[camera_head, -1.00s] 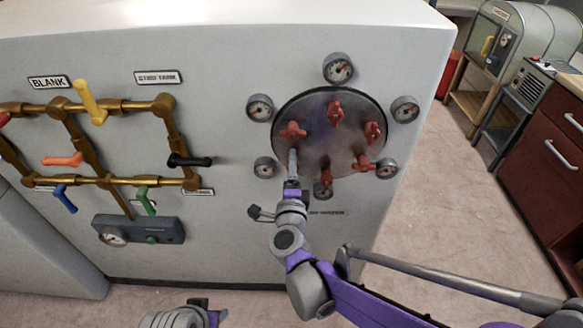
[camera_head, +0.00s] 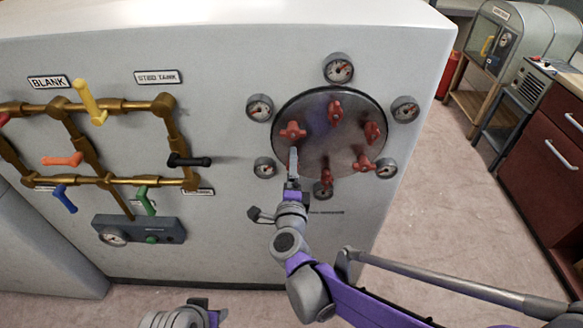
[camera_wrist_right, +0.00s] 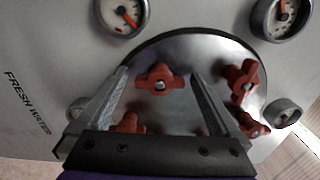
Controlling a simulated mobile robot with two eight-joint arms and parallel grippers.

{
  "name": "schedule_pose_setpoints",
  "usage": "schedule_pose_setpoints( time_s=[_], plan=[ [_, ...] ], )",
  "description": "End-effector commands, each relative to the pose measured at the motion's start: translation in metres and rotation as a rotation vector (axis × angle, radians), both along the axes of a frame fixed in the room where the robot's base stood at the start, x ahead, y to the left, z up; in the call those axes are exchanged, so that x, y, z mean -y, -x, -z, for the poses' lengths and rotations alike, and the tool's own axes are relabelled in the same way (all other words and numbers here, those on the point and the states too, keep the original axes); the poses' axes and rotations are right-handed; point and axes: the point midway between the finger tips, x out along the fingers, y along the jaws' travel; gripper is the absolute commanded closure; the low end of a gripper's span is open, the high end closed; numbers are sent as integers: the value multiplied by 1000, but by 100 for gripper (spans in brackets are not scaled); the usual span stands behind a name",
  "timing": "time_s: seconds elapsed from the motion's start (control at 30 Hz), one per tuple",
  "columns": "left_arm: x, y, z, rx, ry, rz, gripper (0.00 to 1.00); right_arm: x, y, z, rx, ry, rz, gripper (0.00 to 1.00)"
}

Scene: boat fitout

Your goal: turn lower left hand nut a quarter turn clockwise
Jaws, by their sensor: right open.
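A round metal plate (camera_head: 343,150) with several red nuts is set in the white panel. The lower left nut is hidden behind my right gripper (camera_head: 294,160) in the head view. In the right wrist view this nut (camera_wrist_right: 160,83) shows between the two open fingers of my right gripper (camera_wrist_right: 160,76), with a visible gap on each side. The upper left nut (camera_head: 293,130) is just above the gripper, and the bottom nut (camera_head: 325,175) is to its right. My left gripper (camera_head: 208,312) is low at the picture's bottom edge, away from the panel; its jaws are unclear.
Round gauges surround the plate, one (camera_head: 264,167) close to the left of my right gripper. Further left are brass pipes (camera_head: 120,105) with coloured valve handles and a grey gauge box (camera_head: 138,230). The floor (camera_head: 450,215) right of the panel is clear.

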Motion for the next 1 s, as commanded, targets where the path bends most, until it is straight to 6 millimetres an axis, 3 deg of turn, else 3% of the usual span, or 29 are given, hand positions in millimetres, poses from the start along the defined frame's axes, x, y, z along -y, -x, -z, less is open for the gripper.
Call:
schedule_pose_setpoints(
  time_s=[0.5,0.9,1.0],
  plan=[
    [0,0,1,0,0,0,50,-1,92,0,-1,-1,-3,0],
    [0,0,0,0,0,0,50,0,103,0,0,-1,-1,0],
    [0,0,0,0,0,0,50,0,103,0,0,8,-1,14]
  ],
)
